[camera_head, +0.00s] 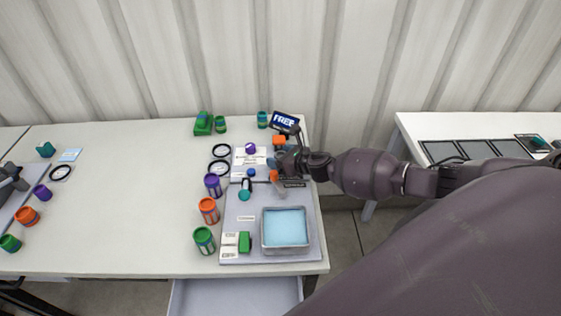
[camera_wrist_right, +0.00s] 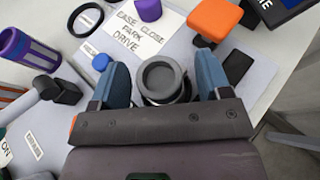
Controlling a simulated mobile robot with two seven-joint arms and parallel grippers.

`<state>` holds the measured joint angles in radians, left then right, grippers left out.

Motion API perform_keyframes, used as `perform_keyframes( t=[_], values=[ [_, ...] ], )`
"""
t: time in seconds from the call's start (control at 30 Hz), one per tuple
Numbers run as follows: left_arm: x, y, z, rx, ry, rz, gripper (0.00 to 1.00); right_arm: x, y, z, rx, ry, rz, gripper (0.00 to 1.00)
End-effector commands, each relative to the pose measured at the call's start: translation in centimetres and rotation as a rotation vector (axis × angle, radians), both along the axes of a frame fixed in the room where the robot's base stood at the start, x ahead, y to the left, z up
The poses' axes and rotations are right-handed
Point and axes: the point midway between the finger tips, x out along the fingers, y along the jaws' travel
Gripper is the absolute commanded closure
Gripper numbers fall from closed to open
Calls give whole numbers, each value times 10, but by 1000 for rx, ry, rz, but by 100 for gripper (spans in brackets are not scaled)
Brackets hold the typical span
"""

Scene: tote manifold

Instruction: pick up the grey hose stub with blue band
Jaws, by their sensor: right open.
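A dark grey round stub (camera_wrist_right: 160,78) with a hollow, ring-shaped top stands between the two blue fingers of my right gripper (camera_wrist_right: 162,86) in the right wrist view. The fingers are open, one on each side of it, and I cannot tell whether either touches it. No blue band shows on it from this angle. In the head view my right gripper (camera_head: 277,166) is over the back of the grey board (camera_head: 231,206), and the stub cannot be made out there. My left gripper does not show.
A blue knob (camera_wrist_right: 100,62) is beside the left finger. A blue-filled tray (camera_head: 262,231) is at the board's front. Purple (camera_head: 213,185), orange (camera_head: 209,211) and green (camera_head: 204,240) cans line its left.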

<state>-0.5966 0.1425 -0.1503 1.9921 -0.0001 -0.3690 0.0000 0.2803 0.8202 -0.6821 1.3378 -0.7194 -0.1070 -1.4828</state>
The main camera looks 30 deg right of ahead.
Motion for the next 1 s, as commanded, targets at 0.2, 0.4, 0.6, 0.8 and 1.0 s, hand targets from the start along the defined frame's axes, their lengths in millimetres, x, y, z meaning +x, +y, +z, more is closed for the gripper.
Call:
perform_keyframes(
  t=[0.2,0.4,0.6,0.8,1.0],
  values=[
    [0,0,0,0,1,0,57,1,0,0,0,0,0,29],
    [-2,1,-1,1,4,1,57,0,0,0,1,0,0,60],
    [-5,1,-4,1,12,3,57,0,0,0,1,0,0,83],
    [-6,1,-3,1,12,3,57,1,0,2,0,-1,0,83],
    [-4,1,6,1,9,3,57,1,-1,21,-2,-4,1,83]
  ],
)
